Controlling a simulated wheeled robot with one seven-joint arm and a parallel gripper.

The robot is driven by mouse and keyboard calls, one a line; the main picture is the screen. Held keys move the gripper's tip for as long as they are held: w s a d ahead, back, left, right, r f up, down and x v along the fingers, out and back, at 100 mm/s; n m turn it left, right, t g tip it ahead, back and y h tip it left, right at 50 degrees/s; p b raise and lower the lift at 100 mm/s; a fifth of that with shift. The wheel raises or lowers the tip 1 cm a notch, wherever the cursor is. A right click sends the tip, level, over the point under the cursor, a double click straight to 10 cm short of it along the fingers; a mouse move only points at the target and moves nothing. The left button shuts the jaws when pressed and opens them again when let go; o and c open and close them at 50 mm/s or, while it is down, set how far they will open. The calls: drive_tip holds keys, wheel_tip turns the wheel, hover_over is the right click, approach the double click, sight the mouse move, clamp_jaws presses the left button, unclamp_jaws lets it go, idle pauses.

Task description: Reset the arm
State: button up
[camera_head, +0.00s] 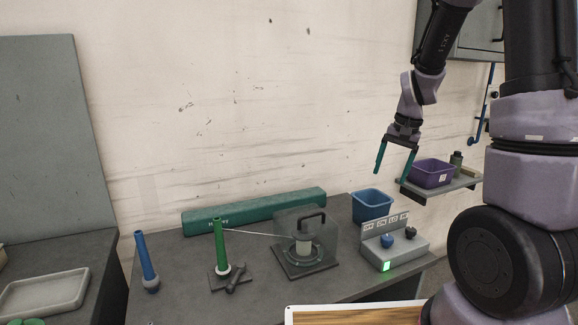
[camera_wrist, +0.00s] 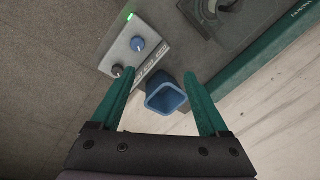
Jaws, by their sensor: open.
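My gripper (camera_head: 394,160) hangs in the air above the right end of the dark workbench, with its two teal fingers apart and nothing between them. The same gripper (camera_wrist: 164,92) shows in the wrist view, its fingers spread over the bench. My arm comes down to it from the top right of the head view. Below it stand a blue bin (camera_head: 372,204) and a grey control box (camera_head: 394,246) with a blue knob, a dark knob and a lit green light. The wrist view shows the blue bin (camera_wrist: 166,96) between and beyond the fingers, apart from them.
A purple bin (camera_head: 431,173) stands on a small wall shelf close right of my gripper. The winder with a clear cover (camera_head: 306,242), a green cone (camera_head: 220,242), a blue cone (camera_head: 146,262) and a long teal box (camera_head: 254,211) occupy the bench. Open air lies left of the gripper.

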drive_tip(key=s+a+r+n+t, duration=0.1)
drive_tip(key=s+a+r+t, duration=0.1)
drive_tip(key=s+r, duration=0.7)
drive_tip(key=s+a+r+n+t, duration=0.1)
drive_tip(key=s+a+r+t, duration=0.1)
drive_tip(key=s+r, duration=0.7)
wheel_tip(320, 180, up, 2)
drive_tip(key=shift+a+t+y, duration=0.25)
drive_tip(key=shift+t+y, duration=0.05)
drive_tip(key=shift+t, duration=0.3)
